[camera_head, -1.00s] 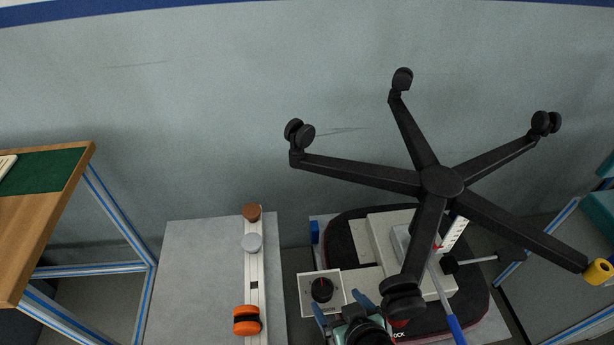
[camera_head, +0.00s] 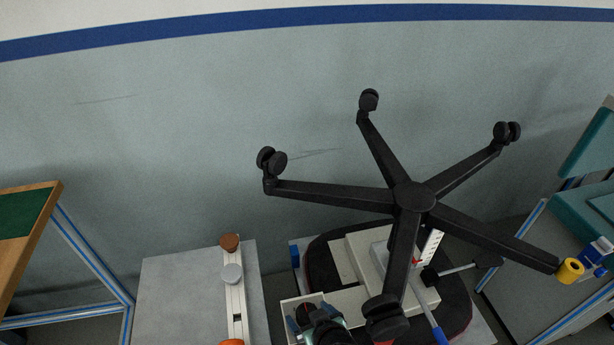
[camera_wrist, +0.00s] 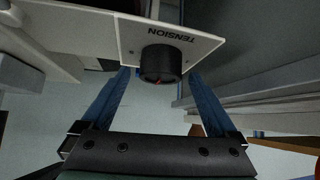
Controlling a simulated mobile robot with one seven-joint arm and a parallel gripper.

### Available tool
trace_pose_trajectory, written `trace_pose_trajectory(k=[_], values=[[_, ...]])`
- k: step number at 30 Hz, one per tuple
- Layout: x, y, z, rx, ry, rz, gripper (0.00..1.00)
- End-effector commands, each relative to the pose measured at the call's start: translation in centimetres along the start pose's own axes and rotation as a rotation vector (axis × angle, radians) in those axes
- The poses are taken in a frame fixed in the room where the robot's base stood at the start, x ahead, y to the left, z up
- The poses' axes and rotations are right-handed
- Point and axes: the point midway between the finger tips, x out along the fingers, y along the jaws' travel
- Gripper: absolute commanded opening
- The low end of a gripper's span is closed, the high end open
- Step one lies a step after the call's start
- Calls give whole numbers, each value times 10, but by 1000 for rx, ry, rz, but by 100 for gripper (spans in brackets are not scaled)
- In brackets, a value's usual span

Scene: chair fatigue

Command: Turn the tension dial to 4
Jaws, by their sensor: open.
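In the head view the dial (camera_head: 304,311) is partly hidden by my gripper. My gripper (camera_wrist: 160,76) is open, with one blue finger on each side of the knob. I cannot tell whether the fingers touch it. No scale numbers are readable. In the head view my gripper (camera_head: 314,316) is over the plate at the bottom.
An upturned black five-arm chair base (camera_head: 414,197) stands right of my gripper, one caster close beside it. A grey table (camera_head: 180,290) with a white rail (camera_head: 236,305) is to the left. A blue-handled lever (camera_head: 438,335) lies to the right.

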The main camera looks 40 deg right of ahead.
Motion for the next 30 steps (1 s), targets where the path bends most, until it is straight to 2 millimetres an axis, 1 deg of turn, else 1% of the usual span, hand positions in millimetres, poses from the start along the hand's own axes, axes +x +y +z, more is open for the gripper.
trace_pose_trajectory(k=[1,6,15,16,30], values=[[6,0,1,1,-1,-1,94],[15,0,0,0,0,0,94],[17,0,0,0,0,0,94],[17,0,0,0,0,0,92],[16,0,0,0,0,0,8]])
